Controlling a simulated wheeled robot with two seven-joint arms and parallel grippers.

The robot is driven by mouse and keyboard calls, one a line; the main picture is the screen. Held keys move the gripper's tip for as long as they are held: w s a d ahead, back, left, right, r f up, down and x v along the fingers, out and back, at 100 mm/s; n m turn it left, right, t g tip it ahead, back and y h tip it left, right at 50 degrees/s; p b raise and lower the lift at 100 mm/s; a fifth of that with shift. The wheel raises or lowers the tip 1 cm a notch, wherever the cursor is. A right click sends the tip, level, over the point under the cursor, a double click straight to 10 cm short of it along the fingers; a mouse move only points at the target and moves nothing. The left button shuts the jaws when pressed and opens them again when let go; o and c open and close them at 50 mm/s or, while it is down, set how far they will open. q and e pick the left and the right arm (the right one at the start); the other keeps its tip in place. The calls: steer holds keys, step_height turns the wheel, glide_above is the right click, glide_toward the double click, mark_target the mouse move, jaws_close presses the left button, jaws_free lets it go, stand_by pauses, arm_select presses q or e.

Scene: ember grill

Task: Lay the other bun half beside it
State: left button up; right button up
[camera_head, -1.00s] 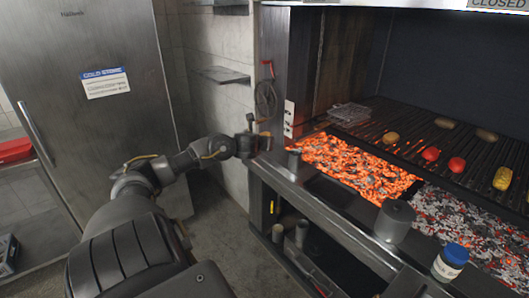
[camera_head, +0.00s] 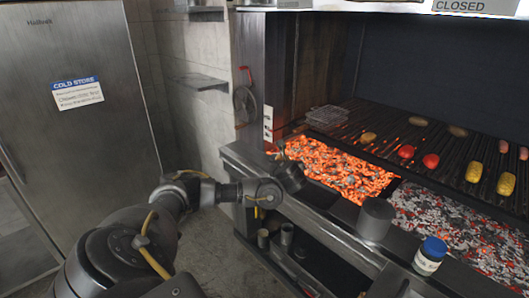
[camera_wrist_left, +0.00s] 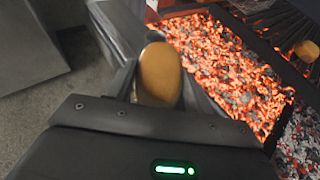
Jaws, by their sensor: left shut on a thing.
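A tan, rounded bun half (camera_wrist_left: 158,74) sits between the fingers of my left gripper (camera_wrist_left: 160,90) in the left wrist view. The gripper is shut on it. In the head view, my left gripper (camera_head: 290,174) is at the near left edge of the glowing coals, in front of the grill; the bun half is hardly visible there. A tan oval piece (camera_head: 368,137) lies on the grill bars (camera_head: 390,128), beyond the coals; it looks like a bun half, but I cannot be sure. It also shows in the wrist view (camera_wrist_left: 307,50). My right gripper is out of view.
Glowing coals (camera_head: 345,168) lie below the grate. A wire basket (camera_head: 327,116) stands at the grate's left end. A metal cylinder (camera_head: 375,219) and blue-lidded jar (camera_head: 430,256) stand on the front ledge.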

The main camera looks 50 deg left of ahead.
arm_select(q)
steer(key=d+r+m+t+h, duration=0.1)
steer(key=d+r, duration=0.1)
steer(key=d, duration=0.4)
steer(key=d+r+m+t+h, duration=0.1)
steer(key=d+r+m+h, duration=0.1)
steer(key=d, duration=0.4)
steer(key=d+r+m+t+h, duration=0.1)
steer(key=d+r+m, duration=0.1)
steer(key=d, duration=0.4)
steer(key=shift+d+t+h, duration=0.3)
steer(key=shift+d+h, duration=0.05)
steer(key=shift+h, duration=0.05)
steer(key=s+d+r+m+h, duration=0.2)
steer(key=s+d+r, duration=0.1)
steer(key=d, duration=0.3)
steer(key=s+d+r+m+t+h, duration=0.1)
steer(key=s+d+r+m+h, duration=0.1)
steer(key=d, duration=0.5)
steer(key=shift+s+d+r+m+h, duration=0.3)
steer(key=shift+s+r+m+h, duration=0.15)
steer(key=shift+r+h, duration=0.2)
steer(key=shift+s+d+r, duration=0.15)
steer(key=shift+s+d, duration=0.05)
steer(key=shift+s, duration=0.2)
